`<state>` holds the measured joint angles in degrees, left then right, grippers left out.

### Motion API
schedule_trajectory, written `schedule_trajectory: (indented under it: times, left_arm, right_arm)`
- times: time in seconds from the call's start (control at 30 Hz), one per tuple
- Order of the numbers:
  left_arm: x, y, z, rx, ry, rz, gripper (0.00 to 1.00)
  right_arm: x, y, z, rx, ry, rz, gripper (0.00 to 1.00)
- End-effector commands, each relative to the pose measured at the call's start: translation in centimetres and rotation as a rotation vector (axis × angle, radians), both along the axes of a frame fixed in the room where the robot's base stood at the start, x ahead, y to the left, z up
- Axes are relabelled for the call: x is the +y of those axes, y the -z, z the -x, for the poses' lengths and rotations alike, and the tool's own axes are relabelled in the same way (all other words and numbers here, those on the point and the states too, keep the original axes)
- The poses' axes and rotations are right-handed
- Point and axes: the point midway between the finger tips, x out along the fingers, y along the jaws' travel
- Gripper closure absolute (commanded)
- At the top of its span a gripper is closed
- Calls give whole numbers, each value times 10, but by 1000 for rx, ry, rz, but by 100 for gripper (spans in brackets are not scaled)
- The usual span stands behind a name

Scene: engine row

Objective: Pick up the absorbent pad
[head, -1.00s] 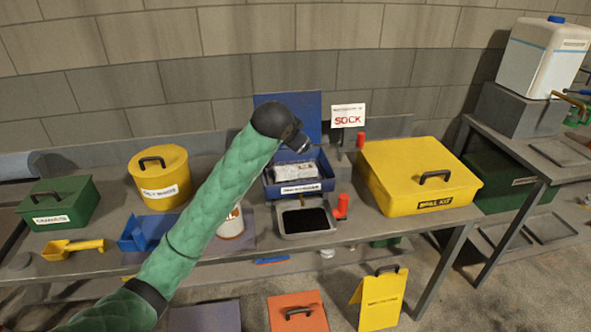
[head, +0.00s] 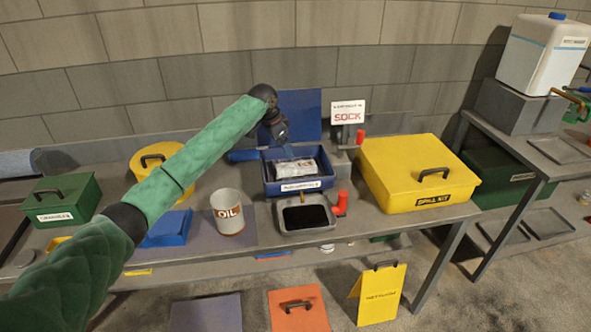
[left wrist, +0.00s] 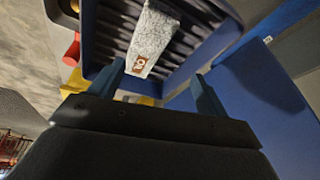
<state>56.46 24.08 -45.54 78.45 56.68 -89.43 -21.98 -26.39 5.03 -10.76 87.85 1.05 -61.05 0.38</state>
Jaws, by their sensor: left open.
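My left gripper (head: 286,153) points down above the bin, close to the pad. In the left wrist view its fingers (left wrist: 160,85) are apart, with the pad's near end beyond and between them, and nothing is gripped. My right gripper is not in view.
A black-filled tray (head: 306,217) sits in front of the bin, with a red cylinder (head: 343,201) beside it. The yellow spill kit (head: 417,175) stands right. A white OIL can (head: 228,210) stands left. A SOCK sign (head: 347,112) stands behind.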

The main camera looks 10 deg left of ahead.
Motion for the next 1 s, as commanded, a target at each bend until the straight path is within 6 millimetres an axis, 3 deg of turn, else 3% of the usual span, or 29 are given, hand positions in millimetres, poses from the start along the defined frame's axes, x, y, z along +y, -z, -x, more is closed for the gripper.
schedule_trajectory:
  times: [0.13, 0.4, 1.0]
  left_arm:
    - [2, 16, 0, 61, 83, 63, 24]
    - [-7, 14, 5, 33, 232, 84, 24]
    - [-22, 45, 1, 28, 250, 79, 24]
  right_arm:
    - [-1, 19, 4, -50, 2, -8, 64]
    - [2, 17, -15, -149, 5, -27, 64]
    - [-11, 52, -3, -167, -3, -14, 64]
